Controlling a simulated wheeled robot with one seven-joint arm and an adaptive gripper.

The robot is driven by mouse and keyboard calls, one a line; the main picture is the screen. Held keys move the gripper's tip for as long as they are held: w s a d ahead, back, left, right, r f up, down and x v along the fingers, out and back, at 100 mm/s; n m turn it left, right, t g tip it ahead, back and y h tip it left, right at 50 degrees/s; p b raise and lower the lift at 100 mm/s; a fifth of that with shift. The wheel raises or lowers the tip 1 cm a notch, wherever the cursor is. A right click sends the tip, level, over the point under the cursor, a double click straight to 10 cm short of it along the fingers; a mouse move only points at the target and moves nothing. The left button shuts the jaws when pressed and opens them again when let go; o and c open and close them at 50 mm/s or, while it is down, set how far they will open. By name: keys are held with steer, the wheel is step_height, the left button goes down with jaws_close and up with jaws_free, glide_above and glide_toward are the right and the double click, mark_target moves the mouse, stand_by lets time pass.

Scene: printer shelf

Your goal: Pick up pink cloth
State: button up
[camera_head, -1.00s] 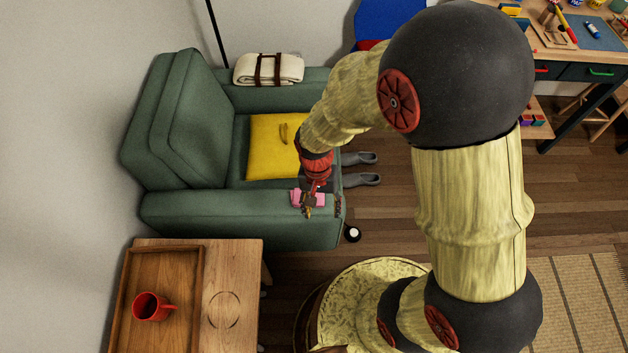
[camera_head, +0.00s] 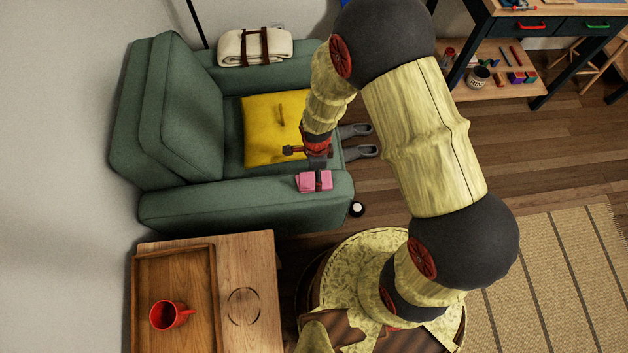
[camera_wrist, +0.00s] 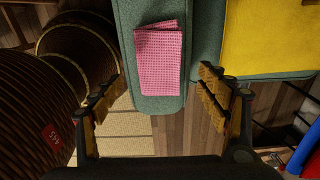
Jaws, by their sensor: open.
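The pink cloth (camera_head: 309,183) lies folded on the near armrest of the green armchair (camera_head: 240,205), close to the armrest's front end. My gripper (camera_head: 318,166) is beside the cloth in the head view, and its fingertips are hard to make out there. In the wrist view the cloth (camera_wrist: 160,58) lies ahead of the gripper (camera_wrist: 158,95), roughly centred between the two spread fingers. The gripper is open and empty, with no visible contact with the cloth.
A rolled cream blanket (camera_head: 254,47) lies on the far armrest. A wooden side table (camera_head: 253,270) holds a tray with a red mug (camera_head: 170,314). Grey slippers (camera_head: 361,152) are on the floor.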

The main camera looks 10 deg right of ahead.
mark_target(314, 179)
steer(key=f, duration=0.1)
steer(key=f+b, duration=0.1)
steer(key=f, duration=0.1)
steer(key=f+b, duration=0.1)
steer(key=shift+a+f, duration=0.2)
steer(key=shift+a, duration=0.1)
steer(key=shift+f, duration=0.4)
steer(key=shift+r, duration=0.1)
steer(key=c, duration=0.8)
steer(key=shift+c, duration=0.4)
